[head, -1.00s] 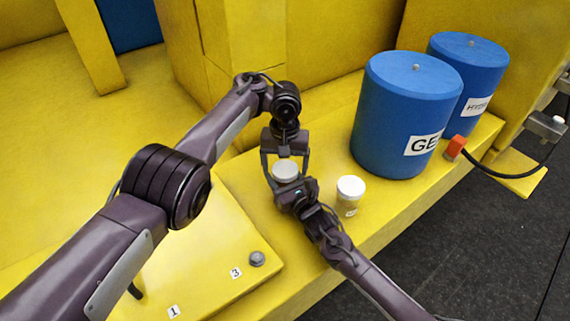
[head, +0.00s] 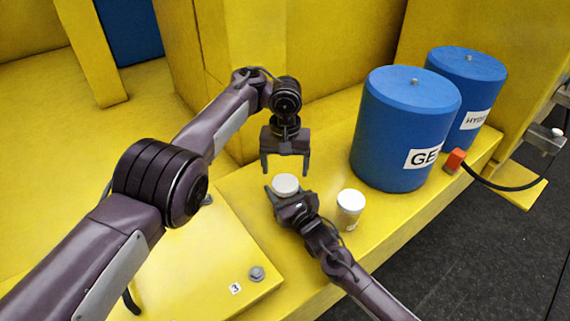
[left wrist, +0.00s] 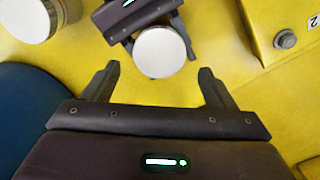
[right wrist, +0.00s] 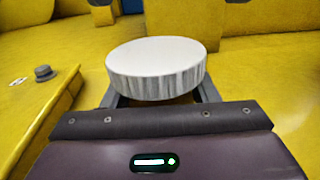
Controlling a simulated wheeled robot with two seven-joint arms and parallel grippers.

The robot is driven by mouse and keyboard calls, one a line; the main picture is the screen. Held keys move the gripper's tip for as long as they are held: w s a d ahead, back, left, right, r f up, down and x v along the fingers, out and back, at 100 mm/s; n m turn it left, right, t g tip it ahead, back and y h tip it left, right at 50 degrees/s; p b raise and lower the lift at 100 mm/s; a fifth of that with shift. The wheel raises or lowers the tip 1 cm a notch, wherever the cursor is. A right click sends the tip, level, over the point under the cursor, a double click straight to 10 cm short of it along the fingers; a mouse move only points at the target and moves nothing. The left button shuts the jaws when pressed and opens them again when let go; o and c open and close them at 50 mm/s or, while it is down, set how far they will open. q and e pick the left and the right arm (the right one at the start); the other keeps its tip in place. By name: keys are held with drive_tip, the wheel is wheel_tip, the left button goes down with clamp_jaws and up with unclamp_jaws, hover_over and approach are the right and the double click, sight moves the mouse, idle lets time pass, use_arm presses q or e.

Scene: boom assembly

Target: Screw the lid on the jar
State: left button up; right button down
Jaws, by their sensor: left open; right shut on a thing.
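A white round lid (head: 285,184) sits level at the top of the jar between the fingers of my right gripper (head: 283,190). It fills the right wrist view (right wrist: 155,68), where it hides nearly all of the jar below. My right gripper is shut on the jar. My left gripper (head: 285,166) is open and empty, pointing down above the lid and apart from it. In the left wrist view the lid (left wrist: 160,52) lies just beyond my left gripper's open fingers (left wrist: 158,85). Whether the lid is threaded tight I cannot tell.
A second white-lidded jar (head: 349,209) stands on the yellow ledge to the right. Two blue drums (head: 400,135) (head: 472,75) stand behind it. A grey bolt head (head: 257,273) sticks up from the yellow plate at the front left.

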sight(285, 182)
use_arm(q)
drive_tip(key=shift+w+n, duration=0.35)
drive_tip(key=shift+n, duration=0.15)
drive_tip(key=r+n, duration=0.1)
drive_tip(key=n, duration=0.6)
drive_tip(key=r+n, duration=0.1)
drive_tip(key=n, duration=0.7)
drive_tip(key=r+n, duration=0.1)
drive_tip(key=n, duration=0.6)
drive_tip(key=shift+w+a+r+n+y, duration=0.2)
drive_tip(key=shift+w+n+y, duration=0.1)
drive_tip(key=shift+y, duration=0.1)
drive_tip(key=s+n, duration=0.1)
drive_tip(key=n, duration=0.1)
drive_tip(key=shift+s+d+r+n+h, duration=0.15)
drive_tip(key=shift+s+d+n+h, duration=0.15)
drive_tip(key=shift+s+h, duration=0.1)
drive_tip(key=shift+w, duration=0.1)
drive_tip(key=shift+a+f, duration=0.1)
drive_tip(key=shift+f, duration=3.9)
